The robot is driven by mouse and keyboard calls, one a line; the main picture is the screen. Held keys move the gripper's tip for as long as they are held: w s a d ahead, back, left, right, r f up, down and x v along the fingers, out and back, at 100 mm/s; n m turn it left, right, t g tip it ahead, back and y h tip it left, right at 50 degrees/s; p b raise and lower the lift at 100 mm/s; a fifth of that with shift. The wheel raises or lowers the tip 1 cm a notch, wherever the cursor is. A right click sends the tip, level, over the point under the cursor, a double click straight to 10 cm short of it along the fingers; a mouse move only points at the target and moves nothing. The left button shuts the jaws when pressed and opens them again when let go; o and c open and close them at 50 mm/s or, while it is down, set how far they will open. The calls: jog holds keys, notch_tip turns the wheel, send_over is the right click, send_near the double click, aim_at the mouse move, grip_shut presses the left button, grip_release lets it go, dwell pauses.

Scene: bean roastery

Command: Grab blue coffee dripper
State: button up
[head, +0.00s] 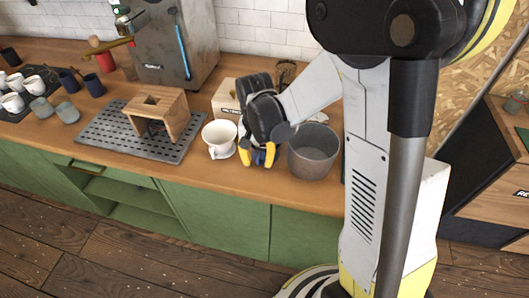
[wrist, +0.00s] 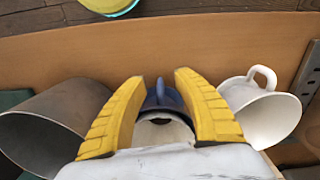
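The blue coffee dripper (wrist: 164,101) stands between the two yellow fingers of my gripper (wrist: 160,77) in the wrist view, with its handle toward the counter's front edge. Its pale inside faces the camera. In the head view only a bit of blue (head: 258,157) shows between the fingers of my gripper (head: 258,163); the rest is hidden by the gripper. The fingers are spread on either side of the dripper, and I see no clear grip on it.
A white dripper (head: 219,140) stands close on the left, and a grey metal bin (head: 313,153) close on the right. Farther left is a wooden stand (head: 157,107) on a perforated drip tray (head: 101,139). A cardboard box (head: 224,103) is behind. The counter's front strip is clear.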

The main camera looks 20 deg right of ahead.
grip_shut()
jog(key=shift+r, duration=0.1)
dwell(0.3)
